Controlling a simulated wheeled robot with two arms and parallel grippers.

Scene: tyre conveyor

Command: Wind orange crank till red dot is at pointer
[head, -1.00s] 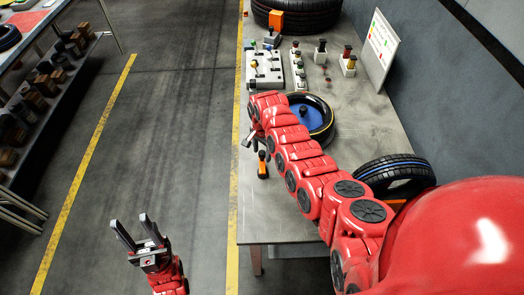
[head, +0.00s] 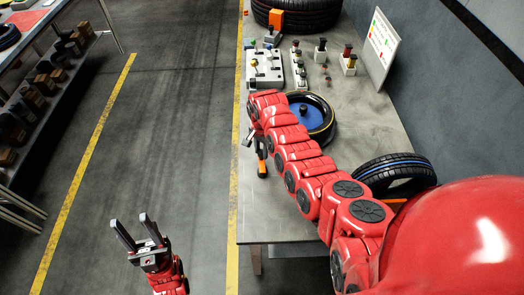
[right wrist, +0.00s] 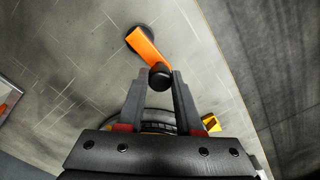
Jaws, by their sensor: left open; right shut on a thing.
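The orange crank (head: 262,166) stands on the left edge of the bench, and its orange arm also shows in the right wrist view (right wrist: 146,48). My right gripper (head: 254,141) is shut on the crank's black knob (right wrist: 160,74), with a finger on each side of it. The wheel with a blue disc (head: 297,116) and a black rim lies behind my right arm, which hides part of it. I cannot make out the red dot or the pointer. My left gripper (head: 130,218) is open and empty over the floor, left of the bench.
The grey bench (head: 264,225) holds a block of levers (head: 265,70), several small switches and a sign board (head: 379,43). A tyre with a blue stripe (head: 392,172) stands at the right, and a larger tyre (head: 297,12) lies at the far end. Open floor lies to the left.

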